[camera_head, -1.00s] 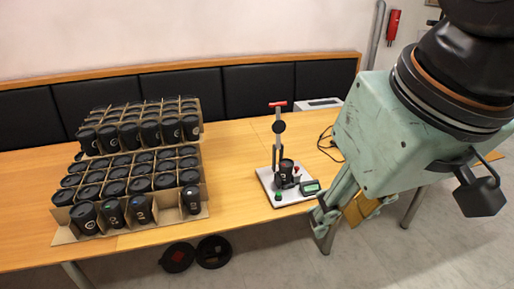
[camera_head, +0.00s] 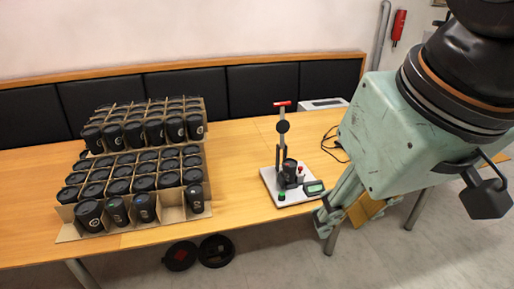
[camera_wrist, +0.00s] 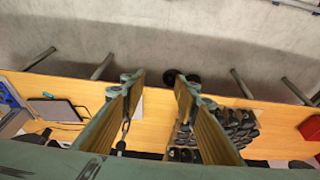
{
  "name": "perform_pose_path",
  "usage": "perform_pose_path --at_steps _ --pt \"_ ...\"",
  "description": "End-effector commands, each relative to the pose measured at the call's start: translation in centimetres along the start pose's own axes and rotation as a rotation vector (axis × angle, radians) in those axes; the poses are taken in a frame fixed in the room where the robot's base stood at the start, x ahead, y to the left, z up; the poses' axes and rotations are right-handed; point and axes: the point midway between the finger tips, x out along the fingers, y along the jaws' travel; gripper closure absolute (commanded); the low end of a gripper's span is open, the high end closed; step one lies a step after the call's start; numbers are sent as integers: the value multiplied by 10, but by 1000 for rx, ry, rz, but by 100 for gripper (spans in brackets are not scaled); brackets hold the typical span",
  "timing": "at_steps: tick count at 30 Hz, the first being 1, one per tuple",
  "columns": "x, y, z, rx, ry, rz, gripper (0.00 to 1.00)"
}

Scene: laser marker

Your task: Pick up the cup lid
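Black lidded cups (camera_head: 118,212) stand in rows in a cardboard tray (camera_head: 165,220) at the left of the table. A dark cup (camera_head: 289,170) stands upright in the laser marker stand (camera_head: 283,195) on the table. I cannot tell whether this cup wears a lid, and I cannot make out a separate loose lid. My gripper (camera_head: 330,222) hangs pointing down to the right of the stand, near the table's front edge. In the wrist view my gripper (camera_wrist: 157,85) has its two fingers spread, with nothing between them.
A second cup tray (camera_head: 150,120) sits behind the first. Two black round objects, left (camera_head: 179,256) and right (camera_head: 216,250), show below the table's front edge. A cable (camera_head: 333,148) and a grey device (camera_head: 322,104) lie behind the stand. Tabletop (camera_head: 233,160) between trays and stand is clear.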

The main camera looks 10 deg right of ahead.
Motion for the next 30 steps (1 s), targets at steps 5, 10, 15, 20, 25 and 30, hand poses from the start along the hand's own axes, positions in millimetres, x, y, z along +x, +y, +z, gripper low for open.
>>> perform_pose_path --at_steps 5,10,15,20,25,30 --pt "0 0 0 0 0 0 56" --pt "0 0 0 0 0 0 45" --pt "0 0 0 0 0 0 45" --pt "0 0 -2 2 -1 0 45" --pt "-2 0 -12 13 -5 0 45" --pt "-5 0 -32 38 -16 0 45"
